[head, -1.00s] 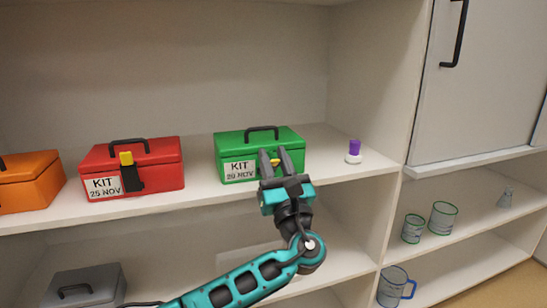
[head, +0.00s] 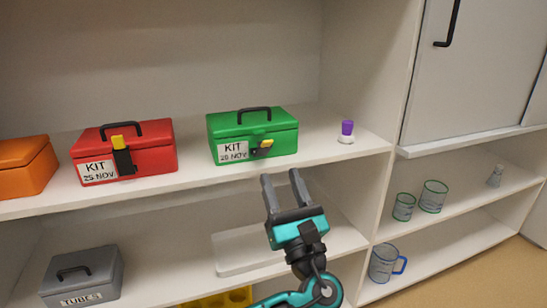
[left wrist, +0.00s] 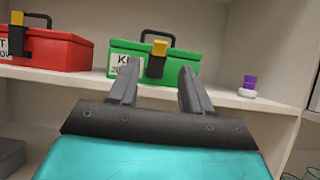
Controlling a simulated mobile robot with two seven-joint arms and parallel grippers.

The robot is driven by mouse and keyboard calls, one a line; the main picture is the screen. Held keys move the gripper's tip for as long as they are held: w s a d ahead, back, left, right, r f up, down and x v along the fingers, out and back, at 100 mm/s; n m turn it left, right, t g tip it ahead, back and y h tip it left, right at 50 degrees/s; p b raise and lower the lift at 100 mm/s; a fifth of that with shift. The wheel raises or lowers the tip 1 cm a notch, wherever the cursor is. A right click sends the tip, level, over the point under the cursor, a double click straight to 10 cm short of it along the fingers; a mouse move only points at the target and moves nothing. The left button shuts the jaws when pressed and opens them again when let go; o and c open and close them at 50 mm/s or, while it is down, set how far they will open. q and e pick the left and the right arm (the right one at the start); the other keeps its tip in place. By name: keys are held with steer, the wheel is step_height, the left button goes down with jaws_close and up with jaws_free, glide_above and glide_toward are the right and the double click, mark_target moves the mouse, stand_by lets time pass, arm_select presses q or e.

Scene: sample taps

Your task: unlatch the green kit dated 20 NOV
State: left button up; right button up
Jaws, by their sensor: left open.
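The green kit (head: 225,125) stands on the upper shelf with its lid down and black handle up. Its label (head: 233,151) reads KIT and a NOV date, whose day is too small to be sure of. Its yellow-tipped black latch (head: 266,143) appears tilted out from the front face, unlike the red kit's upright one. The latch also shows in the left wrist view (left wrist: 160,47). My left gripper (head: 281,176) is open and empty, in front of and below the kit, apart from it. My right gripper is out of view.
A red kit (head: 155,158) and an orange box (head: 22,178) stand to the left on the same shelf. A purple-topped white item (head: 346,133) stands to the right. The shelf's front edge (head: 190,181) lies between gripper and kit. A grey TUBES box (head: 95,275) sits below.

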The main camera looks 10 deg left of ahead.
arm_select(q)
steer(key=v, duration=0.2)
steer(key=shift+s+d+f, duration=0.15)
steer(key=shift+s+f, duration=0.05)
steer(key=shift+s, duration=0.05)
